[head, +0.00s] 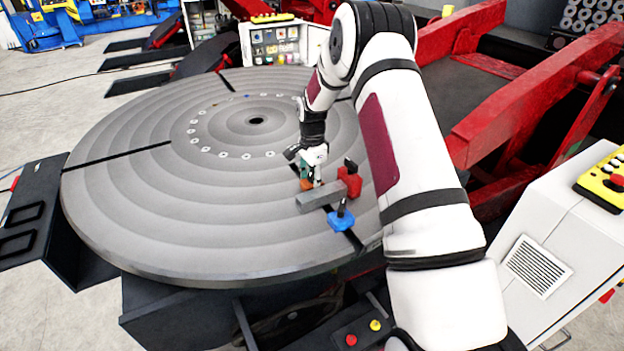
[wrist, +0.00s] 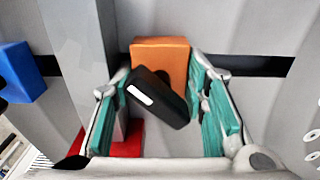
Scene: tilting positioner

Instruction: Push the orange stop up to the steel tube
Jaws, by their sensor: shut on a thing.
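The orange stop (head: 306,185) sits on the round table, on the far side of the steel tube (head: 313,199). In the wrist view the orange stop (wrist: 160,55), with its black handle (wrist: 157,98), lies between the teal pads of my gripper (wrist: 165,100). My gripper (head: 312,178) is shut on it. The steel tube (wrist: 78,50) runs along the left of the stop, and a narrow gap seems to show between them. The left finger partly covers the space beside the tube.
A red stop (head: 350,181) stands at the tube's right end and a blue stop (head: 341,219) on its near side. The slotted round table (head: 150,215) is clear to the left. My arm covers the table's right side.

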